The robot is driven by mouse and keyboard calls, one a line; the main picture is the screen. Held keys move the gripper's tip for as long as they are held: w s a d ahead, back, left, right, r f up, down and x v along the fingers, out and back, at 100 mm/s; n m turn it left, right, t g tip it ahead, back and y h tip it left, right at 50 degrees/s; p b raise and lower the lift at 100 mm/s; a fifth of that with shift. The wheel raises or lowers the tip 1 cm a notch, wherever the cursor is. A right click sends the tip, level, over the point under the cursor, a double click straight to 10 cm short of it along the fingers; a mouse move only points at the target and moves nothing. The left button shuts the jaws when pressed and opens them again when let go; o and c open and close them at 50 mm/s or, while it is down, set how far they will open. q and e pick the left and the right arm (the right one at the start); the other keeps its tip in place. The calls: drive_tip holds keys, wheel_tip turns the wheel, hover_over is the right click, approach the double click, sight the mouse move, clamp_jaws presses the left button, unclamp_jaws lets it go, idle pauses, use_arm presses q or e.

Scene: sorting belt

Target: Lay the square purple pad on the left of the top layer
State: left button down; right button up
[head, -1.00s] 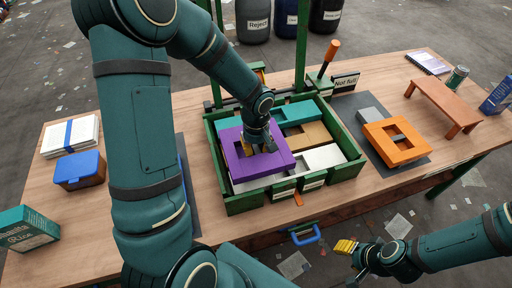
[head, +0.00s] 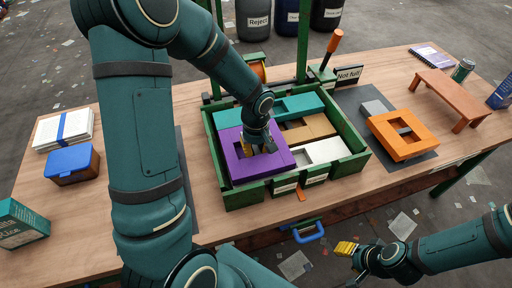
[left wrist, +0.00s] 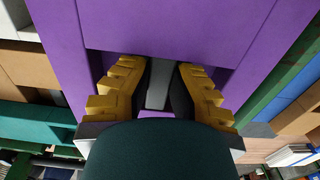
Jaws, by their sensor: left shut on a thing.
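The square purple pad (head: 236,164), with a hole in its middle, lies level within the left front part of the green crate (head: 350,170). My left gripper (head: 259,148) is over the pad and shut on it, at the hole. In the left wrist view, the yellow fingers (left wrist: 160,68) stand against the purple pad (left wrist: 215,28), with a grey strip showing between them. I cannot tell whether the pad bears fully on what is under it. My right gripper (head: 346,248) is off the table's front edge, apart from the crate; its finger gap is unclear.
In the crate, a teal piece (head: 295,106) lies behind the pad, with a brown piece (head: 318,126) and a light grey piece (head: 322,151) to its right. An orange square pad (head: 398,150) lies on a dark mat right of the crate. A "Not full" sign (head: 349,74) stands behind.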

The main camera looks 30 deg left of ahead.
sight(256, 149)
use_arm(q)
drive_tip(key=shift+r, duration=0.1)
drive_tip(key=shift+f+b, duration=0.55)
drive_tip(key=shift+f, duration=0.15)
drive_tip(key=c, duration=0.9)
unclamp_jaws()
drive_tip(key=shift+c, duration=0.2)
drive_tip(key=shift+r, duration=0.15)
wheel_tip(256, 149, up, 12)
